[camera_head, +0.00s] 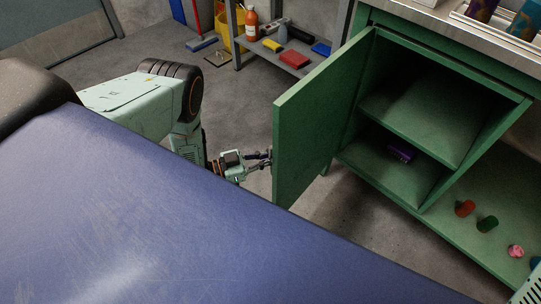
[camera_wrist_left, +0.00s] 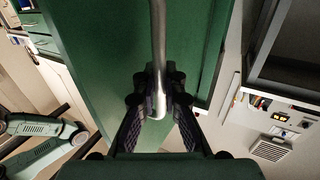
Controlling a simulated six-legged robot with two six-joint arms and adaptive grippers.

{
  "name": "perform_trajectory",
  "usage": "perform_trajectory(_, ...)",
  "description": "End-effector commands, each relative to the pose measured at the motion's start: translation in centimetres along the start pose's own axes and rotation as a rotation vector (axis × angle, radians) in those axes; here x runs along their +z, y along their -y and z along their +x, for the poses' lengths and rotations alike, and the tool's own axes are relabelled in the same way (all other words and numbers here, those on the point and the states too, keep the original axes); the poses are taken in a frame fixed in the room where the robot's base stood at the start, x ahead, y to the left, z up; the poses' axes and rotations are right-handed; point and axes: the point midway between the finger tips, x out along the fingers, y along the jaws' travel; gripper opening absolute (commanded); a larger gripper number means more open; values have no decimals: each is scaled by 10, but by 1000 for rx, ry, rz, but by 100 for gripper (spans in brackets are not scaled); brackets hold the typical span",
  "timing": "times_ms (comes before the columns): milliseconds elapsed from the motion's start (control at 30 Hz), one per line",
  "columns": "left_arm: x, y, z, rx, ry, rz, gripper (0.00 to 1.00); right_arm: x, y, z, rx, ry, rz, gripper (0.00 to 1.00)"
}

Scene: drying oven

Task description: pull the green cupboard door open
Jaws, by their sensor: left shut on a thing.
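The green cupboard door (camera_head: 312,125) stands wide open, swung out to the left of the cupboard. My left gripper (camera_head: 262,158) is at the door's outer face near its free edge. In the left wrist view the door (camera_wrist_left: 105,40) fills the middle, and the metal bar handle (camera_wrist_left: 159,38) runs between the fingers of my left gripper (camera_wrist_left: 158,95), which is shut on it. In the head view the handle is too small or hidden to make out. The cupboard inside (camera_head: 425,105) shows a shelf and a small purple object (camera_head: 402,153). My right gripper is not in view.
A rack (camera_head: 287,55) with bottles and boxes stands behind the door. A broom (camera_head: 200,42) and a yellow bucket (camera_head: 231,35) are left of it. Small coloured items, including a red one (camera_head: 465,208), lie on the low green shelf at right. Floor left of the door is clear.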

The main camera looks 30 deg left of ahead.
Motion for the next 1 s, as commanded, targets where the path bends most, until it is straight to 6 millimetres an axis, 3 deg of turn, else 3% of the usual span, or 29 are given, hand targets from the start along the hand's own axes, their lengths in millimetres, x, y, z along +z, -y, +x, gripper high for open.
perform_trajectory(367,4,-3,-5,0,10,-11,0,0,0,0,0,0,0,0)
perform_trajectory(400,4,-3,-5,0,11,-11,9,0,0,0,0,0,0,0)
perform_trajectory(667,2,0,-4,0,6,-6,31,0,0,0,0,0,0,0)
perform_trajectory(1000,2,1,-5,-1,4,-3,32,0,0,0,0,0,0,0)
